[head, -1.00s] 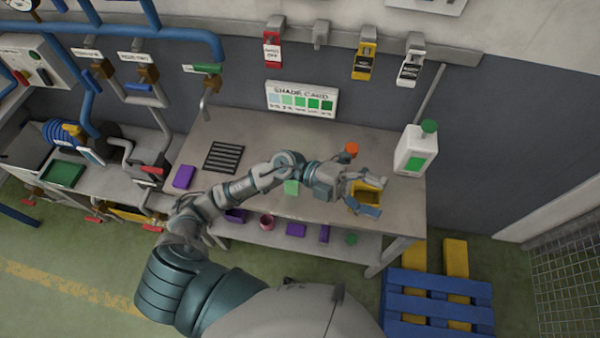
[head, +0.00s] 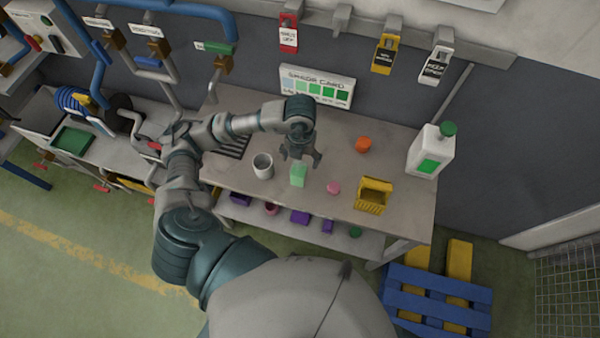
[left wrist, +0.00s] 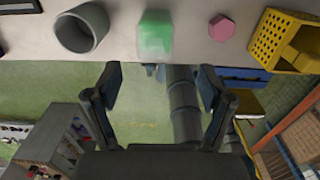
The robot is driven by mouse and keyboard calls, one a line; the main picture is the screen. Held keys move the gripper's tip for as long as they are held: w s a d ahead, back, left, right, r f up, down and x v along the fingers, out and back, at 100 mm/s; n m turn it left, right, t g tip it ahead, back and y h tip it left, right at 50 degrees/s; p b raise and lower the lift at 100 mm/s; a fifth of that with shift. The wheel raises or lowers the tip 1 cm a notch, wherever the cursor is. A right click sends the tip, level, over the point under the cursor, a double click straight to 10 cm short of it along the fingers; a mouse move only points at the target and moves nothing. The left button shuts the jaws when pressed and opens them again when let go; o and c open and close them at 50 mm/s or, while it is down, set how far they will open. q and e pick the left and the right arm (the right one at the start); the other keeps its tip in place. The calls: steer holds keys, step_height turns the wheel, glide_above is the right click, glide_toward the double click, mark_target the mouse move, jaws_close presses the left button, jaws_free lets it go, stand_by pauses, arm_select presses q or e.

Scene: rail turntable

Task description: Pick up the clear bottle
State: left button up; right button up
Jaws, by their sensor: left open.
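A pale green, see-through object (head: 298,175), which looks like the clear bottle, stands on the grey bench near its front edge. It also shows at the top middle of the left wrist view (left wrist: 155,35), with a paler lower part. My left gripper (head: 301,160) is open and empty, just above and behind it in the head view. In the left wrist view the open fingers (left wrist: 160,84) point towards it, with a gap between. My right gripper is not in view.
On the bench (head: 235,180), a grey cup (head: 263,166) stands left of the bottle; a pink piece (head: 333,188), an orange piece (head: 363,144) and a yellow basket (head: 373,196) are to its right. A white jug (head: 430,152) with a green cap stands at the right end.

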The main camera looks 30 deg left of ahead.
mark_target(298, 164)
arm_select(q)
steer(key=f, duration=0.4)
steer(key=shift+a+f, duration=0.1)
steer(key=shift+a, duration=0.25)
steer(key=shift+f+p, duration=0.3)
steer(key=shift+f, duration=0.25)
step_height(298, 164, down, 4)
steer(key=shift+w+r+p, duration=0.15)
steer(key=shift+p, duration=0.25)
steer(key=shift+f, duration=0.35)
steer(key=shift+a, duration=0.1)
steer(key=c, duration=1.3)
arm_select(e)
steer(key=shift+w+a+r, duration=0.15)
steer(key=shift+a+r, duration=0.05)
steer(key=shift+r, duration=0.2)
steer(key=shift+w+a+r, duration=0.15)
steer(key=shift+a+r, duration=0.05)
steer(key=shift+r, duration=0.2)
